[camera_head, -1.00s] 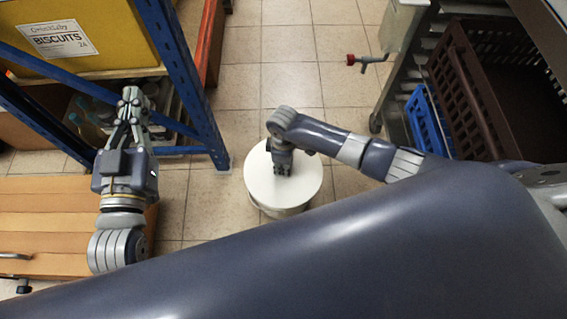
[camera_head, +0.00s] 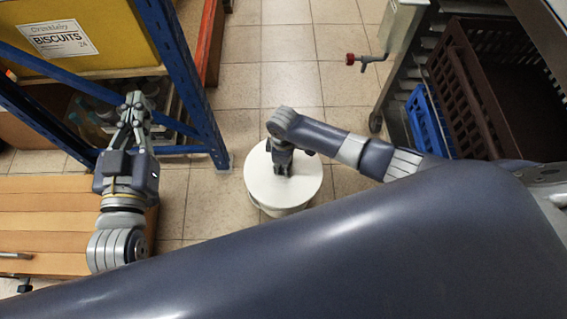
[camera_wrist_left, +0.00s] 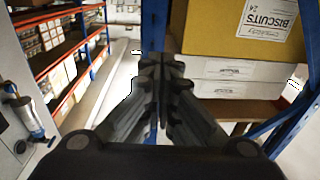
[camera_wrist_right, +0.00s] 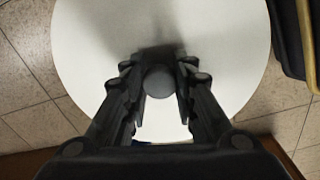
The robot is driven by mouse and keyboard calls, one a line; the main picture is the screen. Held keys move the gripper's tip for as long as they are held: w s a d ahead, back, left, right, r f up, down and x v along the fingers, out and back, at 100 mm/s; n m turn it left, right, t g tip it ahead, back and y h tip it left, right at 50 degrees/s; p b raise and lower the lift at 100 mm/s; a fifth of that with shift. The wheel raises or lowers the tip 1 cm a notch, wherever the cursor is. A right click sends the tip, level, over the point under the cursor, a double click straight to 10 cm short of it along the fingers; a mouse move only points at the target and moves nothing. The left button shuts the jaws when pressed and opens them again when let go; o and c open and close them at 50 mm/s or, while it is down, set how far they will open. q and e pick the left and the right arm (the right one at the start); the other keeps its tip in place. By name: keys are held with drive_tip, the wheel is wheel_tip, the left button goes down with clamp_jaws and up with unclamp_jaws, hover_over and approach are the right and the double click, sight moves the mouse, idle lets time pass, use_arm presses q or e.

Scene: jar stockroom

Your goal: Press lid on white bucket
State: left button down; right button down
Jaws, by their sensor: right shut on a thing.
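The round white lid (camera_head: 302,182) sits on the white bucket (camera_head: 285,212) on the tiled floor. The head view does not clearly show whether its rim is fully seated. My right gripper (camera_head: 281,169) is over the lid's middle, pointing down. In the right wrist view its fingers (camera_wrist_right: 160,85) are shut on the lid's dark round knob (camera_wrist_right: 160,80), and the pale lid (camera_wrist_right: 90,60) fills the area behind. My left gripper (camera_head: 135,100) is shut and empty, far left of the bucket; its fingers (camera_wrist_left: 162,60) meet in the left wrist view.
A blue shelf upright (camera_head: 190,80) stands left of the bucket, with a yellow biscuits box (camera_head: 100,45) on the rack. A wooden slatted surface (camera_head: 45,225) lies under my left arm. Brown crates (camera_head: 470,95) and a blue crate (camera_head: 425,120) are at right. Floor beyond the bucket is clear.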

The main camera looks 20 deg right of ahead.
use_arm(q)
drive_tip(key=shift+f, duration=0.2)
drive_tip(key=shift+f, duration=0.25)
drive_tip(key=shift+f+g, duration=0.15)
drive_tip(key=shift+g, duration=0.15)
drive_tip(key=shift+s+a+f+g+y, duration=0.15)
drive_tip(key=shift+f+g+y, duration=0.15)
drive_tip(key=shift+f, duration=0.3)
drive_tip(key=shift+f+p, duration=0.1)
drive_tip(key=shift+p, duration=0.2)
use_arm(e)
drive_tip(key=c, duration=1.2)
unclamp_jaws()
